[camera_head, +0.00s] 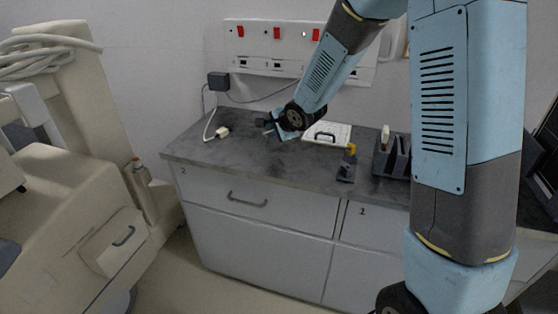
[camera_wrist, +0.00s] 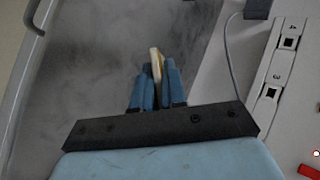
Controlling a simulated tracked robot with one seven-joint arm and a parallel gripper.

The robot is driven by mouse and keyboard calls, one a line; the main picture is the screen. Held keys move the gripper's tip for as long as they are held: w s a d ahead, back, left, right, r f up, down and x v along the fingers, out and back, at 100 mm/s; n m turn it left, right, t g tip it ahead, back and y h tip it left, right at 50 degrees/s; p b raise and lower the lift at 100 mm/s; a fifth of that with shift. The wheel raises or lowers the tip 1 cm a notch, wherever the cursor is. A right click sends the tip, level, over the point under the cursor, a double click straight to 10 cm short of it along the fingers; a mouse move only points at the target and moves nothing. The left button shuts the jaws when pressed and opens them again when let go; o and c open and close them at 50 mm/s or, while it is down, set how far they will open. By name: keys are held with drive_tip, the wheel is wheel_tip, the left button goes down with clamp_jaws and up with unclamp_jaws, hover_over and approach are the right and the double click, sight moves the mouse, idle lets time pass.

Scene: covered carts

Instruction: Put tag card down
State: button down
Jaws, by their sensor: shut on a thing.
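My gripper (camera_wrist: 159,88) is shut on a pale yellowish tag card (camera_wrist: 156,62), which stands edge-on between the blue fingers in the wrist view. In the head view my gripper (camera_head: 270,126) is over the back part of the grey countertop (camera_head: 270,155). The card cannot be made out there. The wrist view shows grey counter surface beyond the fingertips, but I cannot tell the card's height above it.
A white plug (camera_head: 222,131) with a cable lies left of my gripper. A white board with a dark handle (camera_head: 340,133), a dark and yellow item (camera_head: 347,166) and a dark rack (camera_head: 390,163) stand to the right. The counter's front left is clear. A socket panel (camera_head: 278,49) is behind.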

drive_tip(key=shift+f, duration=2.7)
drive_tip(key=c, duration=1.4)
unclamp_jaws()
drive_tip(key=shift+o, duration=0.2)
drive_tip(key=v, duration=0.8)
